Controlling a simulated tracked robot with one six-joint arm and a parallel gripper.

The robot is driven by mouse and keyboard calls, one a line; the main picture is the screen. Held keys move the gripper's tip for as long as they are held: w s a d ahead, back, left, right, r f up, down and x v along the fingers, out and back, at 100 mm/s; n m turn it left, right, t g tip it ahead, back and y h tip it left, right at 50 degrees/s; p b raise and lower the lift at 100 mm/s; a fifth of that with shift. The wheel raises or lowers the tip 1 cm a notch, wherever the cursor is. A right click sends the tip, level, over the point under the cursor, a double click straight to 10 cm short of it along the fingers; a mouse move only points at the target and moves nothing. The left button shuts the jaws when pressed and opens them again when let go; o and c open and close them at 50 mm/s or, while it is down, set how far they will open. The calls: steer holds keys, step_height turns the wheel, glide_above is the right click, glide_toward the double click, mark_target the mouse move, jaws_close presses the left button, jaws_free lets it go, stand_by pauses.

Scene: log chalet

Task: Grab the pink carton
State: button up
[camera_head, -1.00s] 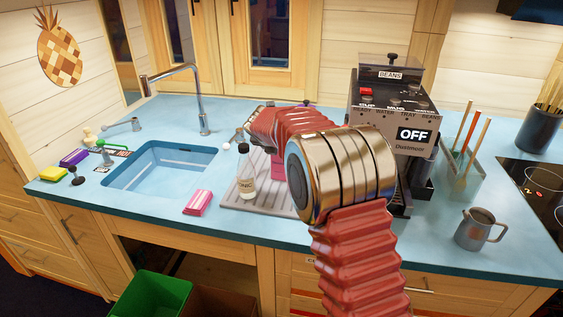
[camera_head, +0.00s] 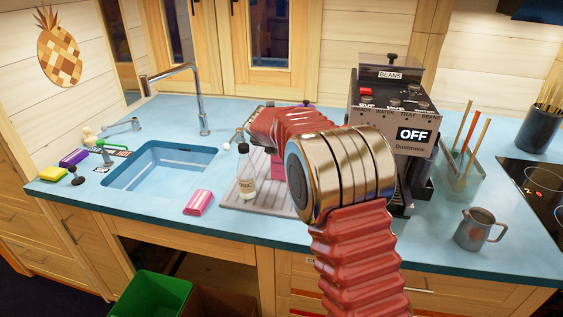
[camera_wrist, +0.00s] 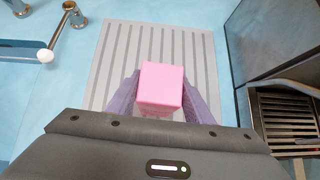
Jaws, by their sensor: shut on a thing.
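The pink carton (camera_wrist: 162,82) stands over the grey ribbed drying mat (camera_wrist: 112,60) in the wrist view. In the head view a pink part of it (camera_head: 277,167) shows beside my arm; the rest is hidden behind the arm. My gripper (camera_wrist: 161,94) has its two purple fingers on either side of the carton, shut on it. From these views I cannot tell whether the carton's base touches the mat.
A bottle (camera_head: 246,180) stands on the mat left of the carton. The coffee machine (camera_head: 393,120) stands close on the right. A pink striped packet (camera_head: 198,203) lies at the counter's front, near the sink (camera_head: 160,178). A metal jug (camera_head: 478,230) stands far right.

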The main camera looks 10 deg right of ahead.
steer(key=shift+c, duration=1.4)
step_height(320, 180, up, 10)
